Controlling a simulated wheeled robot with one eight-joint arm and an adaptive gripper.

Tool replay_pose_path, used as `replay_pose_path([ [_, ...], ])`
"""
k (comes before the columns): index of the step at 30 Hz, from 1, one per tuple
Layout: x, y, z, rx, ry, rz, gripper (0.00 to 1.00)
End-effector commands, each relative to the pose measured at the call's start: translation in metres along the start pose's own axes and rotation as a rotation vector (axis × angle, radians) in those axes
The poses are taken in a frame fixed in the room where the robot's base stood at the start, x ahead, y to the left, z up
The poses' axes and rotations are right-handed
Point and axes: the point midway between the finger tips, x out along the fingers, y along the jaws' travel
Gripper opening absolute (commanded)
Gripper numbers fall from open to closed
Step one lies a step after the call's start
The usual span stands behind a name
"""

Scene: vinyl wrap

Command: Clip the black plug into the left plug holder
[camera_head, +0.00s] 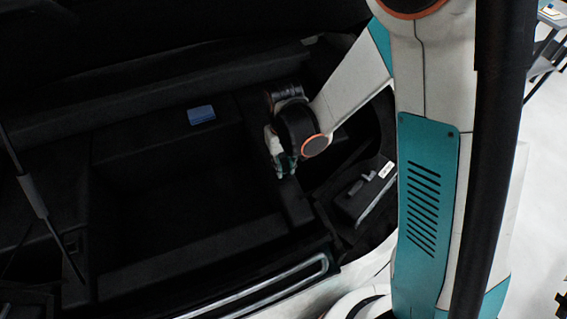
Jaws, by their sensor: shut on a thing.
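My gripper (284,172) is inside the dark car boot, right of its middle, at the end of my white arm. It points down near the raised black edge on the right of the boot floor. It is shut on the black plug, but the plug itself is too dark and small to make out between the fingers. I cannot pick out the left plug holder against the black trim.
A small blue block (201,114) lies on the ledge left of my gripper. A black box (353,204) with a white label sits to the right. The boot's light-edged sill (262,289) runs along the front. The recessed boot floor (180,200) looks clear.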

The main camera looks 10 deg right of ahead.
Motion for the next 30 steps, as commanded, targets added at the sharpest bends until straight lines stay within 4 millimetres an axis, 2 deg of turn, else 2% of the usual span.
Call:
replay_pose_path([
  [30, 0.0074, 0.0, 0.0002, 0.0, 0.0, 0.0, 0.0],
])
